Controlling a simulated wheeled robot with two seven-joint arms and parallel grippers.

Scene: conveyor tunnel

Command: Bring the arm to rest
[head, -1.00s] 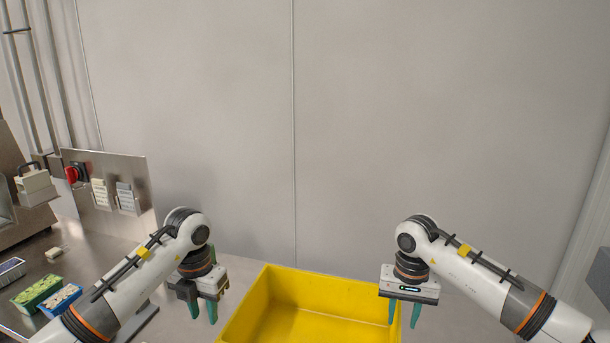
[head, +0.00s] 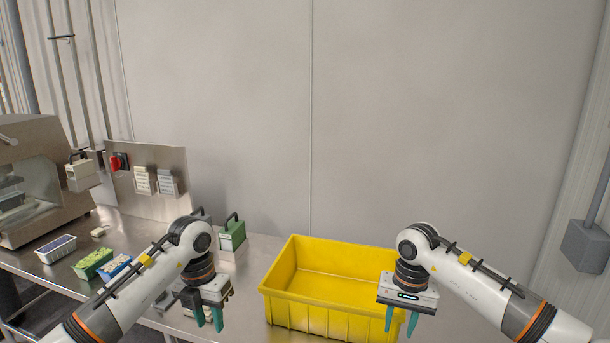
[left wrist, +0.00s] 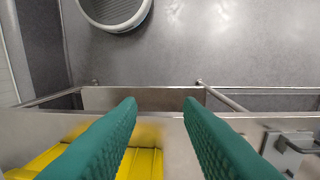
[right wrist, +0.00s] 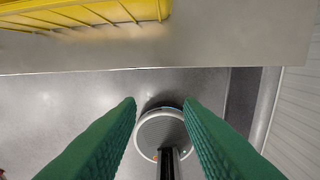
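My left gripper (head: 209,318) hangs fingers down over the steel table, left of the yellow bin. In the left wrist view its green fingers (left wrist: 160,105) stand apart with nothing between them. My right gripper (head: 402,320) hangs fingers down in front of the bin's right end. In the right wrist view its fingers (right wrist: 160,105) are also apart and empty. Both arms are bent and held above table height. The yellow bin (head: 320,312) stands on the table between the grippers and looks empty; its right end is partly hidden by my right gripper.
Small packed trays, one green (head: 92,263) and one blue (head: 115,266), lie on the table at left. A green handled block (head: 232,235) stands behind my left arm. A steel machine (head: 30,180) and a panel with a red switch (head: 120,162) stand at the left back.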

